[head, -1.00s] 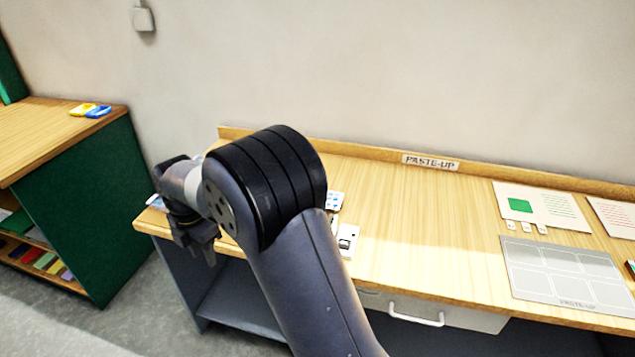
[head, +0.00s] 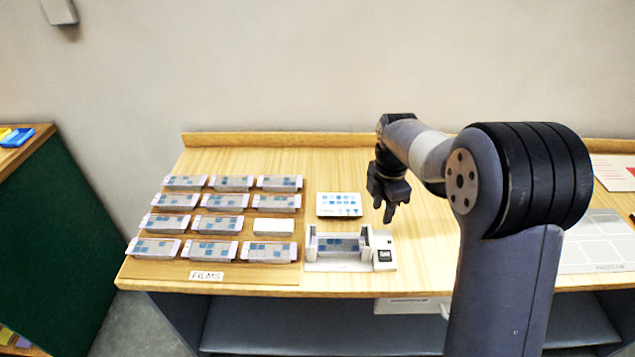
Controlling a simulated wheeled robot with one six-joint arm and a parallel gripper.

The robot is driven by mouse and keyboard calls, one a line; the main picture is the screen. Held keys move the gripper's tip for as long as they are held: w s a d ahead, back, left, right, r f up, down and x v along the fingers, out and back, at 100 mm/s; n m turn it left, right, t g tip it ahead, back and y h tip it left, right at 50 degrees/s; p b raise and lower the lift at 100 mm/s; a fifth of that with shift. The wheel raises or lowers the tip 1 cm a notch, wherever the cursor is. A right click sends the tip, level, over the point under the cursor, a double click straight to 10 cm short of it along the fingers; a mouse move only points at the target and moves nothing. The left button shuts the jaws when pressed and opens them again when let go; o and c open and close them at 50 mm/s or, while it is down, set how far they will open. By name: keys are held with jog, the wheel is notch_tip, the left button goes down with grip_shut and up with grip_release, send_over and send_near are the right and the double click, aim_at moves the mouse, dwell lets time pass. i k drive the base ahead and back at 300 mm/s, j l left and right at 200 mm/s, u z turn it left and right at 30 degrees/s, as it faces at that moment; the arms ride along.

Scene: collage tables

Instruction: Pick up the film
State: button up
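Several films with blue-grey patterned faces lie in rows on a wooden board labelled FILMS (head: 207,276); one is the front-left film (head: 155,248). Another similar film (head: 338,244) sits in a white holder (head: 310,264) to the right of the board. One place in the board's right column shows a plain white block (head: 273,228) instead. My gripper (head: 383,208) points down above the table, right of and behind the holder. Its fingers look apart with nothing between them. It touches no film.
A white card with blue squares (head: 339,205) lies behind the holder. A small white box with a dark display (head: 384,254) adjoins the holder's right side. A raised wooden ledge (head: 290,139) runs along the table's back. A green cabinet (head: 60,220) stands at left.

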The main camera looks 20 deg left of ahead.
aim_at(268, 201)
jog(key=j+z, duration=0.15)
jog(key=j, duration=0.45)
jog(key=j+z, duration=0.2)
jog(key=j, duration=0.45)
jog(key=j+z, duration=0.15)
jog(key=j, duration=0.45)
jog(key=k+j+z, duration=0.15)
jog(key=j, duration=0.45)
